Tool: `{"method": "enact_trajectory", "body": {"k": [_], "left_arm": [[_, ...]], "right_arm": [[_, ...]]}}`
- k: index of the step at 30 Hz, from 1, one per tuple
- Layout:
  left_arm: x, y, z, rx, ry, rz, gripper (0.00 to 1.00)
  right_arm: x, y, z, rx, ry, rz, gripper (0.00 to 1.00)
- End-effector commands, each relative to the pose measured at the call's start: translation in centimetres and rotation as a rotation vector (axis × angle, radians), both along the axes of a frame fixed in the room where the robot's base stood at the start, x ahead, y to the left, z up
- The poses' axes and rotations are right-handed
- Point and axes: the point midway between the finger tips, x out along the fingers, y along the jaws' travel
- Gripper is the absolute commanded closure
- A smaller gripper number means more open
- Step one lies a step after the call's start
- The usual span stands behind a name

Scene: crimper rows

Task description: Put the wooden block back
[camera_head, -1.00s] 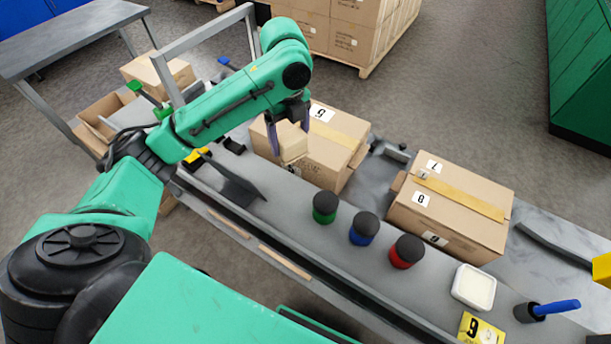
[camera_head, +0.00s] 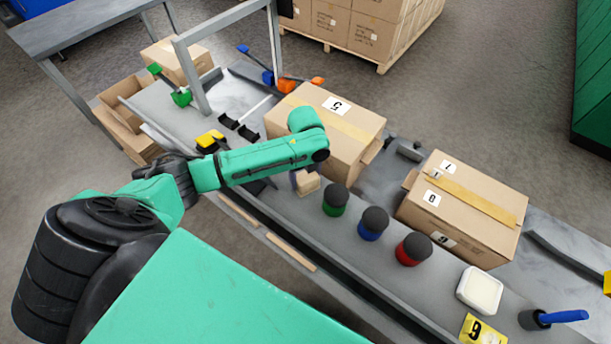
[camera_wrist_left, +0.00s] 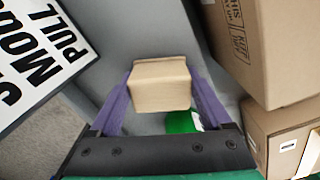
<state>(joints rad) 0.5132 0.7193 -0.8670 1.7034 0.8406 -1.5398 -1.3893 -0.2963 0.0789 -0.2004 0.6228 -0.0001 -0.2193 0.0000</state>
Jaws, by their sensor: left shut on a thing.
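The wooden block (camera_head: 308,184) is a small pale cube held by my left gripper (camera_head: 305,181), just left of the green jar. In the left wrist view the block (camera_wrist_left: 160,83) sits between the two purple fingers of my left gripper (camera_wrist_left: 161,92), which is shut on it. Whether the block touches the bench cannot be told. The forearm partly hides the area behind and left of it. My right gripper is not in view.
Jars with black lids, green (camera_head: 335,201), blue (camera_head: 373,224) and red (camera_head: 413,250), stand in a row on the bench. Carton 5 (camera_head: 350,140) is behind the block; another carton (camera_head: 470,215) is farther right. A white tub (camera_head: 480,289) stands near the right end.

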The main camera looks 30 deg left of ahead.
Motion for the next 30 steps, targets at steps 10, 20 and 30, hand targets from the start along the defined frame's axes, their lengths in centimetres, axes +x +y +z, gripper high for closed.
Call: {"method": "enact_trajectory", "body": {"k": [10, 20, 30], "left_arm": [[0.0, 0.0, -0.1, -0.001, -0.001, 0.0, 0.0], [0.1, 0.0, 1.8, -0.001, -0.004, 0.002, 0.0], [0.1, 0.0, 10.5, -0.002, -0.003, 0.002, 0.0]], "right_arm": [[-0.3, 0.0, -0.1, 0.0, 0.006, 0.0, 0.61], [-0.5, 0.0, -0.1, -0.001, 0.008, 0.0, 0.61], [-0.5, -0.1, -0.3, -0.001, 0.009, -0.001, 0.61]]}}
